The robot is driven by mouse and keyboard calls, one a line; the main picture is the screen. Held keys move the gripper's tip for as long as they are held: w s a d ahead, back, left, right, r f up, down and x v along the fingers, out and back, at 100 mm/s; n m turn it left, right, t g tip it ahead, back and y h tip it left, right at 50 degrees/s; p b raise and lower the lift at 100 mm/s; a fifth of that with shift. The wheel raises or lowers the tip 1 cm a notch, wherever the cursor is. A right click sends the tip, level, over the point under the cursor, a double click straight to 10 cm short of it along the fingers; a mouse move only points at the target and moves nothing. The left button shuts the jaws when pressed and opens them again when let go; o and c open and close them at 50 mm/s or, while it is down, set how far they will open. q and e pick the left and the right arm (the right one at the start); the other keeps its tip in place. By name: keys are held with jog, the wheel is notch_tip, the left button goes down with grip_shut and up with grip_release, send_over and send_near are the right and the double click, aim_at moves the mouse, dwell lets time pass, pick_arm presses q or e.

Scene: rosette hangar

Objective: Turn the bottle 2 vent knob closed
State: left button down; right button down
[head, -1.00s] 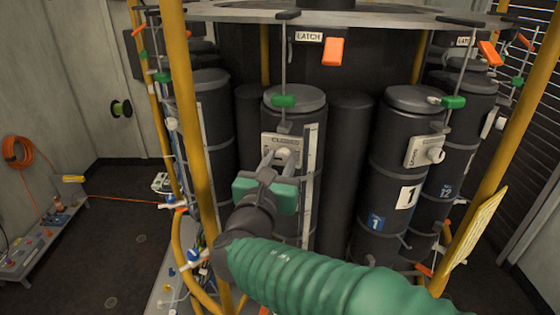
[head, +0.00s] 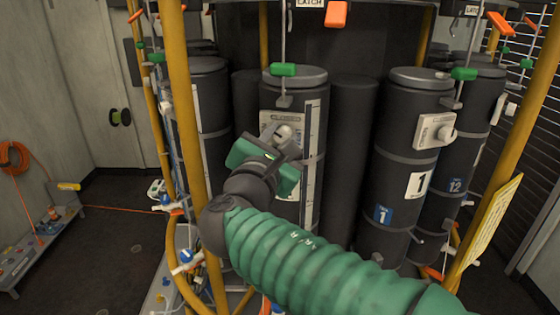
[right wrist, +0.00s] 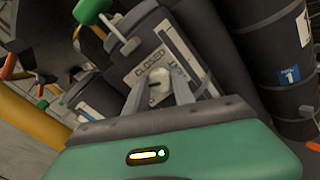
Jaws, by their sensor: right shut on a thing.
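The dark bottle (head: 312,78) stands upright in the middle of the head view; no number shows on it. Its pale vent plate (head: 282,118) also shows in the right wrist view, with the word CLOSED (right wrist: 148,61) above the knob. The pale vent knob (head: 284,132) sits between the fingertips of my right gripper (head: 281,137). In the right wrist view the knob (right wrist: 159,82) is held between the two grey fingers. The gripper is rolled relative to the upright bottle. The knob's exact angle is hard to tell. My left gripper is not in view.
Bottle 1 (head: 404,160) with its own vent knob (head: 443,132) stands to the right. A green-handled latch (head: 284,70) hangs just above the held knob. Yellow posts (head: 190,150) rise left and right (head: 510,150). A low bench (head: 35,240) is at the far left.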

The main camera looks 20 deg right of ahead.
jog(key=m+b, duration=0.2)
jog(key=b, duration=0.1)
jog(key=m+b, duration=0.3)
jog(key=b, duration=0.1)
jog(key=f+m+b, duration=0.1)
jog(key=m+b, duration=0.2)
jog(key=shift+r+m+b, duration=0.1)
jog(key=shift+m+b, duration=1.8)
jog(key=shift+m, duration=0.4)
jog(key=c, duration=1.3)
grip_release()
jog(key=shift+c, duration=0.2)
jog(key=shift+o, duration=1.4)
jog(key=shift+r, duration=0.15)
jog(key=b+v, duration=0.2)
jog(key=v, duration=1.4)
jog(key=shift+s+a, duration=0.3)
